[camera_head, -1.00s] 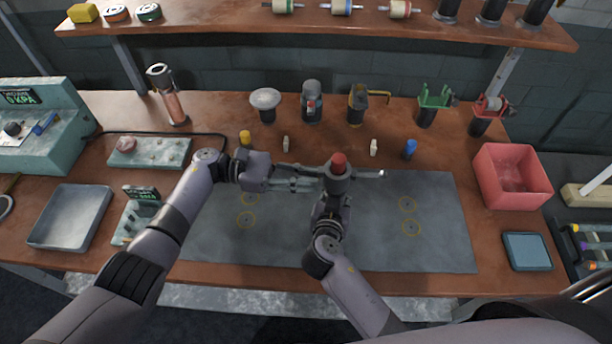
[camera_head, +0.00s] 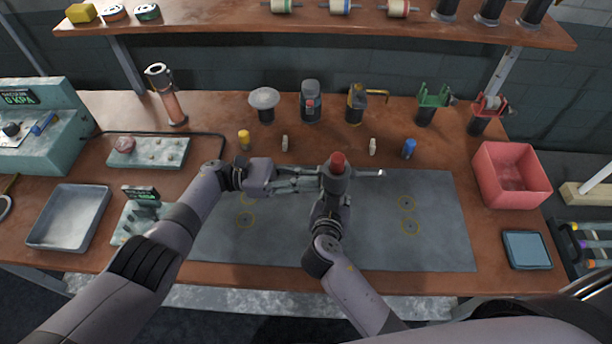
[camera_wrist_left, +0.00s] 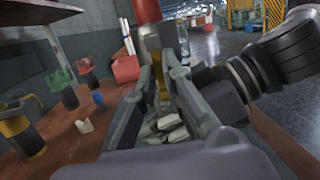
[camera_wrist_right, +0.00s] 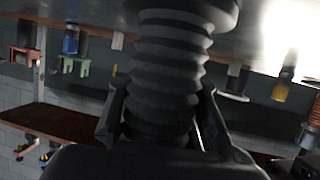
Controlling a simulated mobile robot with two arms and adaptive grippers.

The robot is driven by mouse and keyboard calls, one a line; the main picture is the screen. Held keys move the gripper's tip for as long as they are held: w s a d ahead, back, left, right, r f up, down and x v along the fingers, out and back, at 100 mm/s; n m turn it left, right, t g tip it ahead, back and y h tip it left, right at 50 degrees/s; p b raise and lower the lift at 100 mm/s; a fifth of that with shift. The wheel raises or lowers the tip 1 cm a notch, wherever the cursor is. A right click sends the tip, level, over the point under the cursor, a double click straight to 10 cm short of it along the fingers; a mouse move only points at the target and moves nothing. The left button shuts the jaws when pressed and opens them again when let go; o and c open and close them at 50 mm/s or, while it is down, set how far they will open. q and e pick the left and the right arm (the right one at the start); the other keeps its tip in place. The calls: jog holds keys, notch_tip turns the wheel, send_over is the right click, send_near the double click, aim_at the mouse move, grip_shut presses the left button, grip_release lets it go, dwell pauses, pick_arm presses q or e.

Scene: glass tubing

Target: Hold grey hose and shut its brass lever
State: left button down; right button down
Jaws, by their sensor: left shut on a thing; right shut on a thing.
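The grey hose is a dark, ribbed upright piece, seen close up in the right wrist view (camera_wrist_right: 170,75). In the head view its grey upper body (camera_head: 337,184) carries a red cap (camera_head: 338,162). My right gripper (camera_head: 331,204) is shut around the hose and holds it upright above the mat. My left gripper (camera_head: 316,180) reaches in from the left, beside the grey body below the cap. In the left wrist view a narrow brass strip, seemingly the lever (camera_wrist_left: 161,86), shows between its fingers. The fingers hide most of the lever, so its exact angle is unclear.
The grey mat (camera_head: 420,235) below is clear. Small pegs, including a yellow one (camera_head: 244,140) and a blue one (camera_head: 409,148), stand behind it, with several tools further back. A red bin (camera_head: 512,200) is at right; a metal tray (camera_head: 68,218) is at left.

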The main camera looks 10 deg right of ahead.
dwell(0.5)
pick_arm(q)
jog(key=c, duration=1.7)
grip_release()
jog(key=shift+r, duration=0.15)
jog(key=shift+r, duration=4.85)
pick_arm(e)
jog(key=c, duration=1.1)
grip_release()
